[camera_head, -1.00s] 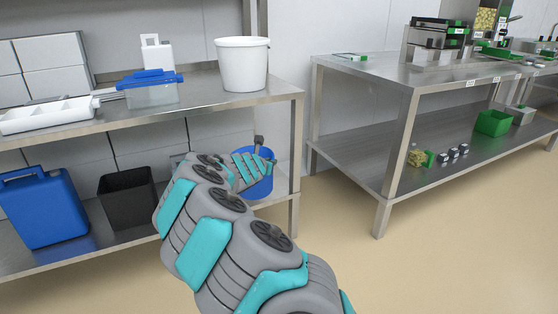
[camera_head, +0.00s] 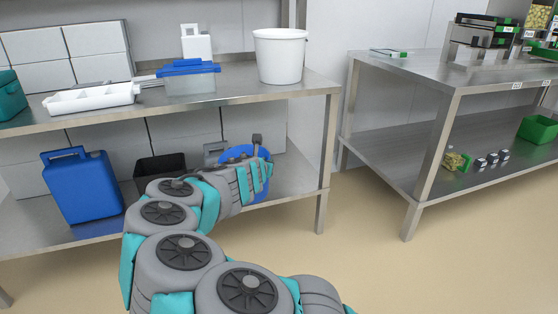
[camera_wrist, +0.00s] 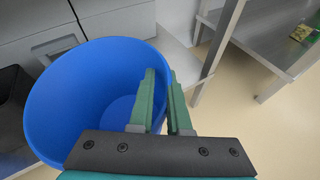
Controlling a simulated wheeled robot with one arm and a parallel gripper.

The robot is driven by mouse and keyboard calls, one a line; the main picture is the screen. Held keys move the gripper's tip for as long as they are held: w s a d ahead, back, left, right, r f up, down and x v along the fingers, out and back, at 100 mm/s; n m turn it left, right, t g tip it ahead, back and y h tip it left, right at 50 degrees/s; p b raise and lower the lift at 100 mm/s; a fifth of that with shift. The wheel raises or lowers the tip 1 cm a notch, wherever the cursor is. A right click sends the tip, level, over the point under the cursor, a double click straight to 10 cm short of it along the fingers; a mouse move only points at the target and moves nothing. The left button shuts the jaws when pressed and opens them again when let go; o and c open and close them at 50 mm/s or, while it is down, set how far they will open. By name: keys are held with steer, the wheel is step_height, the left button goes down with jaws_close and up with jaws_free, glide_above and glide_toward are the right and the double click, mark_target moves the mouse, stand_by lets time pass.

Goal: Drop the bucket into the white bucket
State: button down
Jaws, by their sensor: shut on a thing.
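A blue bucket (camera_head: 262,183) is at the lower shelf's right end in the head view, partly hidden by my arm. In the wrist view the blue bucket (camera_wrist: 62,97) shows its open, empty inside. My gripper (camera_wrist: 164,85) is shut on the blue bucket's rim, one finger inside the wall and one outside. My gripper also shows in the head view (camera_head: 258,165). Whether the bucket rests on the shelf or hangs clear of it, I cannot tell. The white bucket (camera_head: 280,57) stands upright on the upper shelf at its right end, above the blue bucket.
The upper shelf (camera_head: 240,92) also holds a blue-lidded box (camera_head: 188,82), a white divided tray (camera_head: 92,99) and a white container (camera_head: 196,44). A blue canister (camera_head: 82,188) and a black bin (camera_head: 160,166) stand below. Open floor separates this shelf from the steel table (camera_head: 440,72).

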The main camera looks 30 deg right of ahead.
steer(key=a+r+n+t+y, duration=0.1)
steer(key=a+r+n+y, duration=0.1)
steer(key=a, duration=1.1)
steer(key=a+r+n+t+y, duration=0.2)
steer(key=a+n+y, duration=0.1)
steer(key=a, duration=1)
steer(key=shift+w, duration=0.1)
